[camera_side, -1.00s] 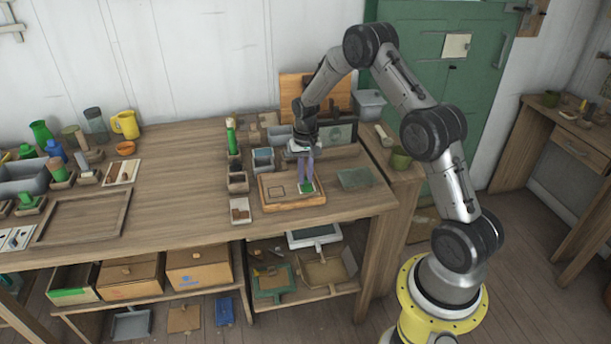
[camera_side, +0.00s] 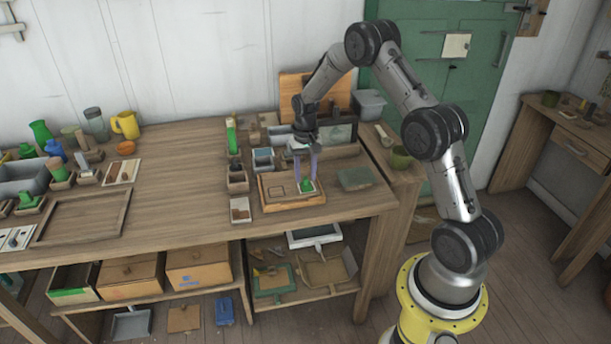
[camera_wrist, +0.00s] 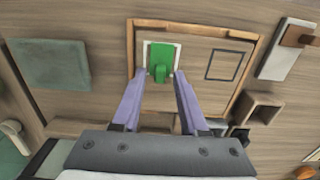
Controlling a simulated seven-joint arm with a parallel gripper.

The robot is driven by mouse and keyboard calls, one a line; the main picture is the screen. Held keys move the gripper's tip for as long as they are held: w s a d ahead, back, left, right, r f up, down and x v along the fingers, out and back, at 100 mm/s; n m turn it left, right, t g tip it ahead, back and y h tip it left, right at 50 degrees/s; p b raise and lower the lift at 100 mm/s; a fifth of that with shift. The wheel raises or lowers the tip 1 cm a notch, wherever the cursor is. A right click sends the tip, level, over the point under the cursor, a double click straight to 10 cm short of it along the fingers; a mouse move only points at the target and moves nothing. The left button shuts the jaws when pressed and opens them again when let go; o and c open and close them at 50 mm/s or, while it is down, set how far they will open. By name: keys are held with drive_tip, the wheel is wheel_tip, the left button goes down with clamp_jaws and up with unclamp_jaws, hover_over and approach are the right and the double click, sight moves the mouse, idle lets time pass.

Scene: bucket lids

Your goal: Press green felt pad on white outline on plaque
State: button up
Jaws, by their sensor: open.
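The green felt pad (camera_side: 307,186) with its green upright grip sits on the right part of the wooden plaque (camera_side: 283,203). In the wrist view the pad (camera_wrist: 161,62) lies inside a white square outline (camera_wrist: 147,57), with white showing at its sides. A second, dark square outline (camera_wrist: 223,65) on the plaque is empty. My gripper (camera_side: 306,179) is open, pointing down above the pad. In the wrist view its two purple fingers (camera_wrist: 158,76) stand on either side of the pad's grip. Whether they touch the grip cannot be told.
A dull green flat block (camera_side: 355,179) lies right of the plaque. Small wooden trays (camera_side: 238,181) stand to its left, and grey bins (camera_side: 263,158) behind it. An empty wooden frame (camera_side: 83,218) lies farther left.

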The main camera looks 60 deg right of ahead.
drive_tip(key=shift+r, duration=3.05)
